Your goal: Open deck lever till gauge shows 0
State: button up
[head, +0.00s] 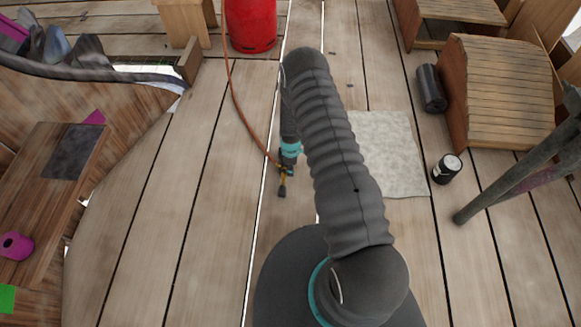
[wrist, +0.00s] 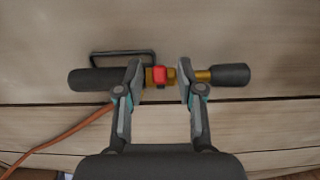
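A torch-like tool with a black handle (wrist: 95,79), a brass middle and a black end (wrist: 230,75) lies on the wooden deck in the wrist view. A small red part (wrist: 159,76) sits on its brass middle, and a thin black loop (wrist: 122,53) shows behind the handle. My gripper (wrist: 160,66) is open, with one finger on each side of the red part; whether they touch the tool I cannot tell. In the head view my gripper (head: 289,160) is low over the tool (head: 282,187), hiding most of it. I cannot make out a lever or a gauge for certain.
An orange hose (head: 237,100) runs from the red cylinder (head: 251,25) to the tool. A pale mat (head: 395,150), black can (head: 446,169), dark roll (head: 431,88) and wooden slatted piece (head: 500,85) lie right. A wooden bench (head: 50,190) stands left. Planks left of the hose are clear.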

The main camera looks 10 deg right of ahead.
aim_at(286, 169)
grip_shut()
jog(key=shift+w+a+h+b, duration=0.15)
jog(key=shift+a+h+b, duration=0.1)
jog(key=shift+h+b, duration=0.2)
jog(key=shift+w+a+r+g+h+b, duration=0.15)
jog(key=shift+a+g+h+b, duration=0.25)
jog(key=shift+h+b, duration=0.6)
jog(key=b, duration=0.2)
jog(key=a+h+b, duration=0.1)
jog(key=b, duration=0.1)
jog(key=shift+w+f+g+h, duration=0.15)
jog(key=shift+f+g+h, duration=0.05)
jog(key=shift+g+h, duration=0.1)
jog(key=h+b, duration=0.1)
jog(key=b, duration=0.1)
jog(key=a+h+b, duration=0.1)
jog(key=b, duration=0.1)
jog(key=shift+w+g+h, duration=0.2)
jog(key=shift+g+h, duration=0.05)
jog(key=shift+g, duration=0.15)
jog(key=shift+w+a+r+g+h+b, duration=0.1)
jog(key=shift+a+g+h+b, duration=0.4)
jog(key=shift+h+b, duration=0.65)
jog(key=shift+w+a+g+h, duration=0.15)
jog(key=shift+a+g+h, duration=0.3)
jog(key=shift+h, duration=0.7)
jog(key=shift+a, duration=0.1)
